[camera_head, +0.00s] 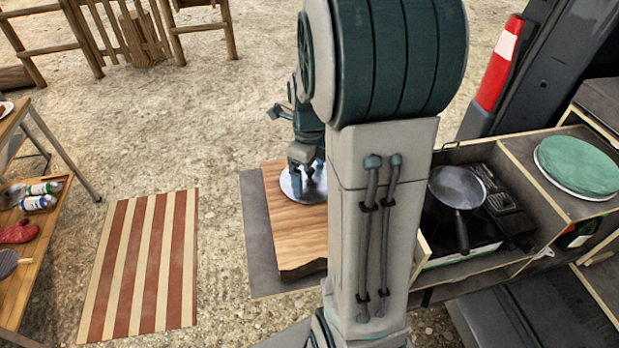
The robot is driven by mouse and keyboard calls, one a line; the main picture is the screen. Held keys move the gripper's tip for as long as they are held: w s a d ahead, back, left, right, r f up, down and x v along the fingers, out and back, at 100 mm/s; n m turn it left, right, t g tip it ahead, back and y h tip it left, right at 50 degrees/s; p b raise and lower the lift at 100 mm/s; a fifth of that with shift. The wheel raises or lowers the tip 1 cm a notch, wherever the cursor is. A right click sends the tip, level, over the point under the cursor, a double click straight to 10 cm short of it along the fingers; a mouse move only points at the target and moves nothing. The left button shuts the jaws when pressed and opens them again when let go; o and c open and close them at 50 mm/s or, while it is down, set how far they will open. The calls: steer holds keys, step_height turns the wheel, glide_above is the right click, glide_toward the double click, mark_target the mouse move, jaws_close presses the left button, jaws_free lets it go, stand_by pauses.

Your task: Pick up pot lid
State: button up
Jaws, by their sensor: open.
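A round, shiny silver lid (317,188) lies on a wooden board (297,240) near the board's far end. My gripper (300,183) points down right over the lid and overlaps it in the picture. Its jaws are open. I cannot tell whether the fingers touch the lid or stand around its knob. The knob is hidden by the gripper, and my arm hides the lid's right edge and the right part of the board.
A pan (458,187) with a dark handle is on the stove at right, in a wooden van unit. A green round item on a plate (577,165) is farther right. A striped mat (143,262) lies on the ground at left. A wooden shelf table (38,255) stands at far left.

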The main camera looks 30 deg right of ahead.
steer(key=shift+s, duration=0.1)
steer(key=c, duration=2)
steer(key=shift+f, duration=0.1)
jaws_close()
steer(key=shift+s, duration=0.1)
